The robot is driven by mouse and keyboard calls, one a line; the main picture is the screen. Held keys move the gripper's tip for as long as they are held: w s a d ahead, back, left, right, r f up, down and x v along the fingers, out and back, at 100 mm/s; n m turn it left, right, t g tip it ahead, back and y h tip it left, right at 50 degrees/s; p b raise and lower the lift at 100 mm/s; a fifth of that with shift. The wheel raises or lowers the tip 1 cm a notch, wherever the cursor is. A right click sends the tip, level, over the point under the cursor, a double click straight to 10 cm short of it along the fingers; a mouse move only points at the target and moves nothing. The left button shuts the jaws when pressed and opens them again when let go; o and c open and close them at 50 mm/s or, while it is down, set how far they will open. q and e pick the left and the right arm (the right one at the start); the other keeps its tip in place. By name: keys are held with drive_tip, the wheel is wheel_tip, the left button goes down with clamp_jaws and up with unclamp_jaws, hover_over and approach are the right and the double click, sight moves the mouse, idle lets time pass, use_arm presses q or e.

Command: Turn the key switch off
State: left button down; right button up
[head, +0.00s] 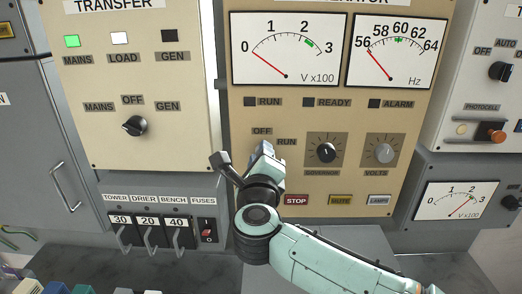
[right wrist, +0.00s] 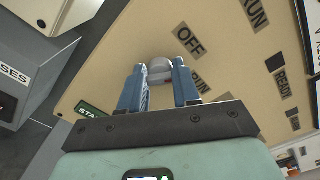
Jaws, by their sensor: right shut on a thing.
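The key switch (right wrist: 160,66) shows in the right wrist view as a small grey round part on the beige generator panel, between the blue fingers of my right gripper (right wrist: 160,84). The gripper is shut on it. In the head view my right gripper (head: 264,151) covers the switch, just below the OFF label (head: 262,131) and left of the RUN label (head: 286,142). The OFF label also shows in the right wrist view (right wrist: 190,41), with a green START label (right wrist: 90,110). Which mark the key points to cannot be told. My left gripper is not in view.
Governor knob (head: 326,152) and volts knob (head: 384,150) stand right of the gripper. The red STOP button (head: 296,200) is below. The RUN lamp (head: 249,102) is dark. The transfer panel (head: 180,150) and fuse row (head: 148,222) are at left.

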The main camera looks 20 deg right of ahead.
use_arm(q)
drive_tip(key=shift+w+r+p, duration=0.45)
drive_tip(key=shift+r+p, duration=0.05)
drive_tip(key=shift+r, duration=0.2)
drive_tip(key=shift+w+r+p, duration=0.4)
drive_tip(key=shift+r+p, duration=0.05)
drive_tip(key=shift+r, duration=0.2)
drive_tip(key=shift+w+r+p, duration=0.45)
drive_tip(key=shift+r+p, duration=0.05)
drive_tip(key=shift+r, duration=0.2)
use_arm(e)
drive_tip(key=shift+n, duration=3.2)
drive_tip(key=o, duration=1)
drive_tip(key=shift+o, duration=0.2)
drive_tip(key=shift+s+a, duration=0.1)
drive_tip(key=shift+s, duration=0.05)
